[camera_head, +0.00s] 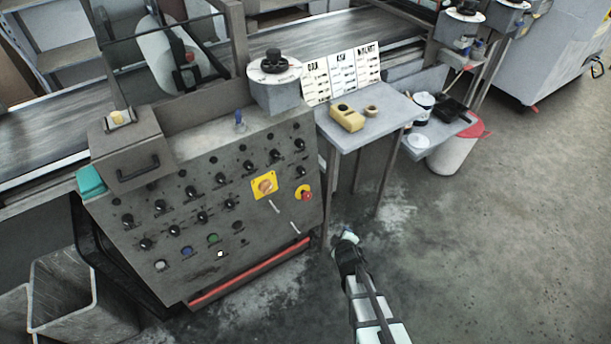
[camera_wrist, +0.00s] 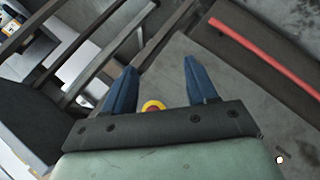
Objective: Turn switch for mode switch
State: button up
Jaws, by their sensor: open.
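The grey control panel (camera_head: 130,262) stands at the left in the head view, with several rows of black rotary switches (camera_head: 202,217). Its labels are too small to read, so I cannot tell which one is the mode switch.
A red bar (camera_head: 250,273) runs along the panel's bottom, also in the wrist view (camera_wrist: 262,45). A small table (camera_head: 375,122) with a yellow block (camera_head: 347,118) stands right of the panel. A bin (camera_head: 455,152) stands farther right. The floor (camera_head: 500,230) at right is clear.

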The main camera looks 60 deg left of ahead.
jog(key=a+r+n+y, duration=0.5)
jog(key=a+r+n, duration=0.1)
jog(key=n, duration=0.1)
jog(key=n+g+y, duration=0.2)
jog(key=n+y, duration=0.3)
jog(key=n, duration=0.5)
send_near(304, 173)
jog(key=shift+m, duration=0.3)
jog(key=a, duration=0.3)
jog(key=w+a, duration=0.1)
jog(key=a, duration=0.5)
jog(key=shift+w, duration=0.35)
jog(key=shift+c, duration=0.3)
jog(key=shift+f, duration=0.1)
jog(key=c, duration=0.9)
